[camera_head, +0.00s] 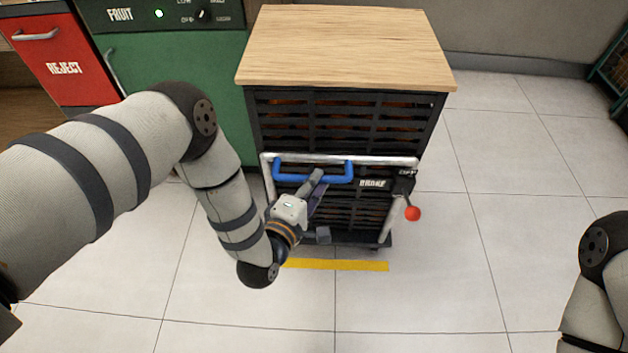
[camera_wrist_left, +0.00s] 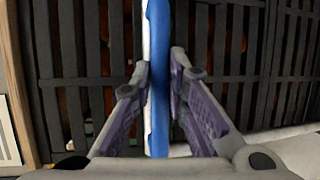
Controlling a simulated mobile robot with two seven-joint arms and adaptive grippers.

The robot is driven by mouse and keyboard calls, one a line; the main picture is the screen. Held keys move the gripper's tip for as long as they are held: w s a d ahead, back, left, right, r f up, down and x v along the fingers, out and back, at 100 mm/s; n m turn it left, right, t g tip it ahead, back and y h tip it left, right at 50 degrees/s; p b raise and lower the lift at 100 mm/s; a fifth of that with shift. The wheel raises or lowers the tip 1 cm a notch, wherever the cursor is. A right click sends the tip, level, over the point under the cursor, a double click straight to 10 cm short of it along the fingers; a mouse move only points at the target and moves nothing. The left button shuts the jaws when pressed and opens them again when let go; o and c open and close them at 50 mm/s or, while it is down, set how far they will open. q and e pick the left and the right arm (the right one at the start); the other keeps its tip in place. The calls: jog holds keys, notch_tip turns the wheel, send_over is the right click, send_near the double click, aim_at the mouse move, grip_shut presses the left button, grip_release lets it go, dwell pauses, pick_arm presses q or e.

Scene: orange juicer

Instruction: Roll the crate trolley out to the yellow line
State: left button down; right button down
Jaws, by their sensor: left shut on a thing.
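The crate trolley (camera_head: 345,115) stands upright, with stacked black slatted crates under a light wood top. A blue U-shaped handle (camera_head: 340,180) is fixed to its silver front rail. My left gripper (camera_head: 317,180) is shut on this handle; in the left wrist view the blue bar (camera_wrist_left: 159,75) runs between the fingers. A brake lever with a red knob (camera_head: 413,213) sits at the right, beside a BRAKE label. The yellow line (camera_head: 337,264) lies on the floor a little in front of the trolley's base. My right gripper is out of view.
A green FRUIT cabinet (camera_head: 180,70) stands close to the trolley's left, with a red REJECT bin (camera_head: 62,62) farther left. A green rack (camera_head: 612,75) is at the far right. The tiled floor in front and to the right is clear.

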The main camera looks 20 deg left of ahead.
pick_arm(q)
jog(key=shift+s+d+f, duration=0.2)
jog(key=shift+f, duration=0.15)
jog(key=c, duration=1.7)
grip_release()
jog(key=shift+o, duration=0.7)
jog(key=shift+w, duration=0.1)
jog(key=shift+r, duration=0.1)
